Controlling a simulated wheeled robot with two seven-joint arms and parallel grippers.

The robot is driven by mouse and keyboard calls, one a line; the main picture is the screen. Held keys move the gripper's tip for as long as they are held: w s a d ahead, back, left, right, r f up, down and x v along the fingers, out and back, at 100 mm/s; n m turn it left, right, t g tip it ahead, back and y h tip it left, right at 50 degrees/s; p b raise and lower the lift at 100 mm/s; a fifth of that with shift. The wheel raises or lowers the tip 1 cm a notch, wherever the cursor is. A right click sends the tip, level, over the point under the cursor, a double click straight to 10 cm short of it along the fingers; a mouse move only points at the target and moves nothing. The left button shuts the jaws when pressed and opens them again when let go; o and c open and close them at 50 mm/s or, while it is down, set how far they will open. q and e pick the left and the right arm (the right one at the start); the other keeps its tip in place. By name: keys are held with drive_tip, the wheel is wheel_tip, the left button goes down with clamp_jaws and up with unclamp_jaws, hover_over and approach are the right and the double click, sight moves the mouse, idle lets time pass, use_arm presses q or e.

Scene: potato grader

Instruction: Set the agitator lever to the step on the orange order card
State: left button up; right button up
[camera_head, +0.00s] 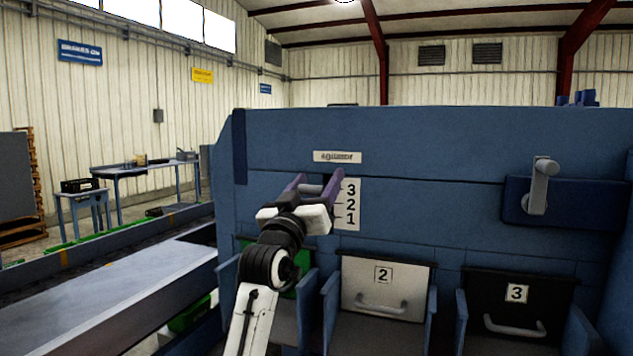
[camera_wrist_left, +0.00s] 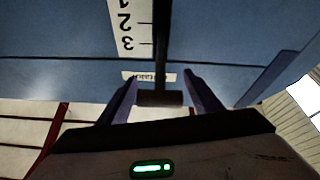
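The agitator lever is a dark bar with a crosswise grip (camera_wrist_left: 160,98), seen in the left wrist view; the grip also shows in the head view (camera_head: 311,189). My left gripper (camera_head: 316,186) is at the lever. In the left wrist view its two fingers (camera_wrist_left: 161,80) stand apart, one on each side of the grip, with slight gaps showing. A white scale (camera_head: 348,204) reads 3, 2, 1 from top to bottom, just right of the gripper. In the head view the grip appears about level with the 3. I cannot make out an orange order card. My right gripper is out of view.
The blue machine panel (camera_head: 430,140) carries an agitator label (camera_head: 337,157) and a grey crank handle (camera_head: 541,185) at right. Below are a white bin 2 (camera_head: 380,293) and a black bin 3 (camera_head: 512,312). A conveyor (camera_head: 120,291) runs at left.

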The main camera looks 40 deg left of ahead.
use_arm(q)
drive_tip(key=shift+o, duration=0.7)
drive_tip(key=shift+w+f, duration=0.15)
drive_tip(key=shift+f, duration=0.05)
drive_tip(key=shift+r, duration=0.1)
drive_tip(key=b+v, duration=0.2)
drive_tip(key=v, duration=0.8)
drive_tip(key=shift+s, duration=0.2)
